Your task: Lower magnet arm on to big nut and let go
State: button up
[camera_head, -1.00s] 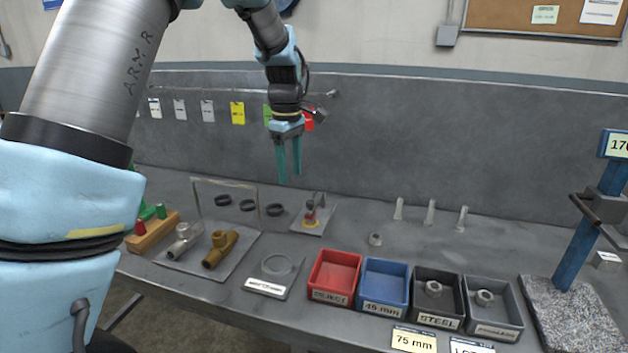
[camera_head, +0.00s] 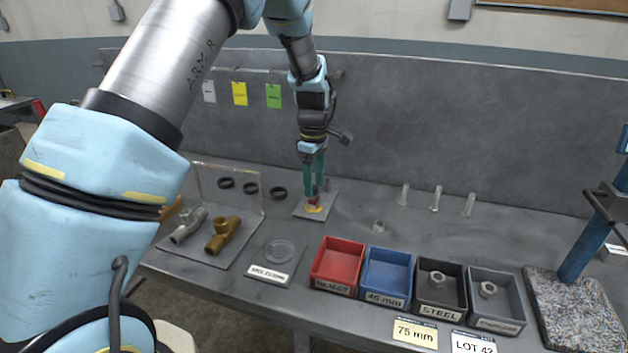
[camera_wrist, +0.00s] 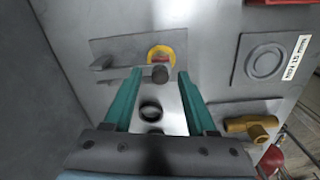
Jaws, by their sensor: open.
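The magnet stand (camera_head: 318,210) is a small grey plate with a yellow ring and a red part on it, in the middle of the bench. In the wrist view, the yellow ring (camera_wrist: 176,52) lies just beyond a dark round knob (camera_wrist: 160,73), with a grey post (camera_wrist: 102,62) beside it. My gripper (camera_head: 314,191) points down over the stand, its teal fingers open. In the wrist view the knob shows between the fingertips; I cannot tell whether they touch it. A grey nut (camera_head: 379,227) sits on the bench to the right of the stand.
Red (camera_head: 337,262), blue (camera_head: 387,274), black and grey bins line the front; the last two hold nuts. Several black rings (camera_head: 250,188) lie left of the stand. Pipe fittings (camera_head: 222,236) lie on a plate. Several clear pegs (camera_head: 436,198) stand at right.

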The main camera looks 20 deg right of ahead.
jog(key=shift+f, duration=0.2)
grip_shut()
dwell(0.4)
dwell(1.0)
